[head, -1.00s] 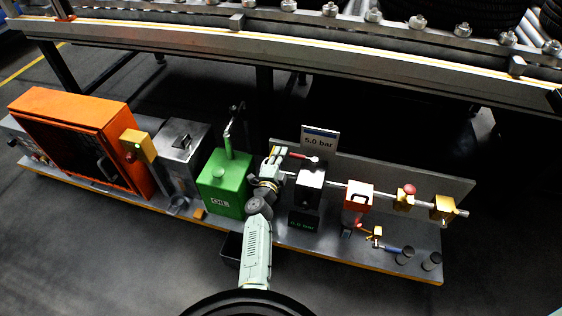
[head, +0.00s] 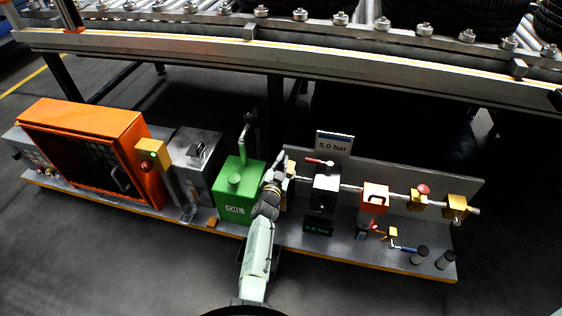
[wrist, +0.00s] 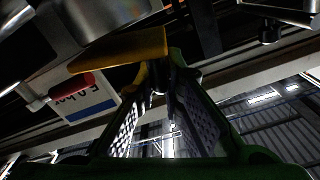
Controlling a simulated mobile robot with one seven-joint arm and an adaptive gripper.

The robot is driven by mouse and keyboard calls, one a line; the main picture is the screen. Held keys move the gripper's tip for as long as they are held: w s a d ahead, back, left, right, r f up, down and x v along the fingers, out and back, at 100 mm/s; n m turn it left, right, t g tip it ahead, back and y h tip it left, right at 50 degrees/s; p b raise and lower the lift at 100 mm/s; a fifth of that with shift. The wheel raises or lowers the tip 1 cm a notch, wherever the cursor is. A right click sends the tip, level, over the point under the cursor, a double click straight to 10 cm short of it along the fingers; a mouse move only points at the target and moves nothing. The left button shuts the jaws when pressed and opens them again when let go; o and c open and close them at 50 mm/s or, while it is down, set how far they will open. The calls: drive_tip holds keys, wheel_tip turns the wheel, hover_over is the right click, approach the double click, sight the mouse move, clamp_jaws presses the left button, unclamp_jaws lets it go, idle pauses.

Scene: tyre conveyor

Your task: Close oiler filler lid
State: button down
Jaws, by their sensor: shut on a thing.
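My gripper (head: 278,172) is at the left end of the pipe, between the green oil box and the black regulator block. In the wrist view my gripper (wrist: 160,82) has green fingers with textured pads, and their tips meet at a flat yellow plate. This yellow plate (wrist: 120,50) looks like the filler lid, and the gripper is shut on its edge. The plate is tilted in the wrist view. A small yellow and grey part (head: 290,168) shows beside the fingers in the head view. The oiler body is mostly hidden behind my gripper, so how far the lid stands open cannot be told.
The green oil box (head: 238,184) stands close on the left. The black regulator block (head: 325,190), red handle (head: 318,161) and 5.0 bar sign (head: 334,145) are close on the right. An orange unit (head: 375,197) sits further along. The conveyor rail (head: 300,55) runs behind.

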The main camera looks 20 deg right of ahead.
drive_tip(key=shift+w+a+f+n, duration=0.2)
drive_tip(key=shift+w+a+n, duration=0.25)
drive_tip(key=shift+n, duration=0.25)
drive_tip(key=shift+a+f, duration=0.15)
drive_tip(key=shift+a, duration=0.05)
drive_tip(key=shift+a+f, duration=0.15)
drive_tip(key=shift+f, duration=0.1)
drive_tip(key=c, duration=1.7)
unclamp_jaws()
drive_tip(key=shift+s, duration=0.1)
drive_tip(key=shift+s, duration=0.15)
drive_tip(key=shift+v, duration=5.75)
